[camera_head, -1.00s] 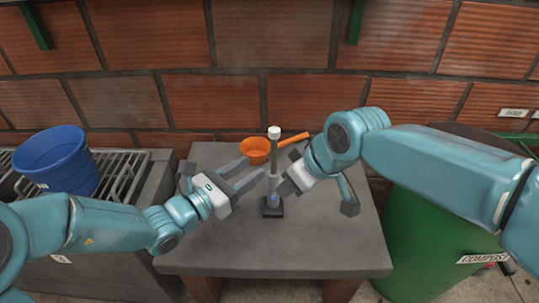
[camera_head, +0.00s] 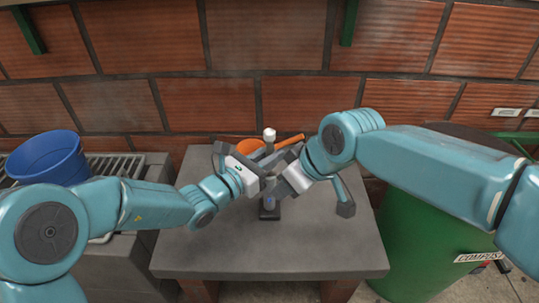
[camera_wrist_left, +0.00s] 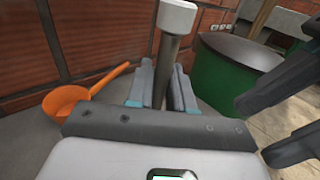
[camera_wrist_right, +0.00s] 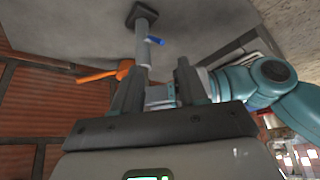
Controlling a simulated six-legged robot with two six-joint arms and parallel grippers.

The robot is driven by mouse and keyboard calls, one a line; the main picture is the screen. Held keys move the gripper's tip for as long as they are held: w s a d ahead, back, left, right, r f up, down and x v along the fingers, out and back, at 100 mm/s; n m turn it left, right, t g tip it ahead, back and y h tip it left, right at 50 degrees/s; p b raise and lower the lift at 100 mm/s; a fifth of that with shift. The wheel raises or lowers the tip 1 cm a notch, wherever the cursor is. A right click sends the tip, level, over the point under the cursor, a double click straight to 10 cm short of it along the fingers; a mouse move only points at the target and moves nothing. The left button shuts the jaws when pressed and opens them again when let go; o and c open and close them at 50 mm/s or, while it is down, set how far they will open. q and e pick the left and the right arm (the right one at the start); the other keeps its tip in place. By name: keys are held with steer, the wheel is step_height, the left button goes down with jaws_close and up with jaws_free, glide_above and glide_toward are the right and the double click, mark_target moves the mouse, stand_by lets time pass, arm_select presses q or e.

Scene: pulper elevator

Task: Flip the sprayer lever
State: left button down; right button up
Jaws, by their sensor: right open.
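The sprayer is an upright grey post with a white cap (camera_head: 270,135) and a dark square base (camera_head: 269,213) on the grey table. Its small blue lever (camera_wrist_right: 155,41) sticks out low on the post in the right wrist view. My left gripper (camera_wrist_left: 162,85) has its fingers on both sides of the post below the white cap (camera_wrist_left: 177,16) and looks closed on it. My right gripper (camera_wrist_right: 157,85) is open and empty, close to the post and below the cap. In the head view, both sets of fingertips crowd together and partly hide the post.
An orange ladle (camera_wrist_left: 66,99) lies on the table (camera_head: 330,245) behind the post. A blue bucket (camera_head: 45,158) stands on a rack at left. A green compost bin (camera_head: 415,240) is at right. A brick wall closes the back. The table front is clear.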

steer(key=shift+s+f, duration=0.1)
steer(key=c, duration=0.7)
steer(key=s+a+f+g+y, duration=0.1)
steer(key=s+g, duration=0.1)
steer(key=s, duration=0.2)
steer(key=s+a+f+m+g+y, duration=0.1)
steer(key=s+a+g, duration=0.1)
steer(key=s, duration=0.2)
steer(key=s+a+f+m+g+y, duration=0.1)
steer(key=s+a+g, duration=0.1)
steer(key=s+g, duration=0.1)
steer(key=shift+s+a+f, duration=0.1)
steer(key=shift+s+f, duration=0.05)
steer(key=shift+s, duration=0.35)
jaws_close()
steer(key=m+t+y, duration=1)
steer(key=m+t, duration=0.4)
steer(key=m, duration=1.4)
glide_toward(269, 200)
steer(key=f+x, duration=0.1)
steer(key=x, duration=0.5)
steer(key=shift+w+r, duration=0.2)
steer(key=shift+r, duration=0.15)
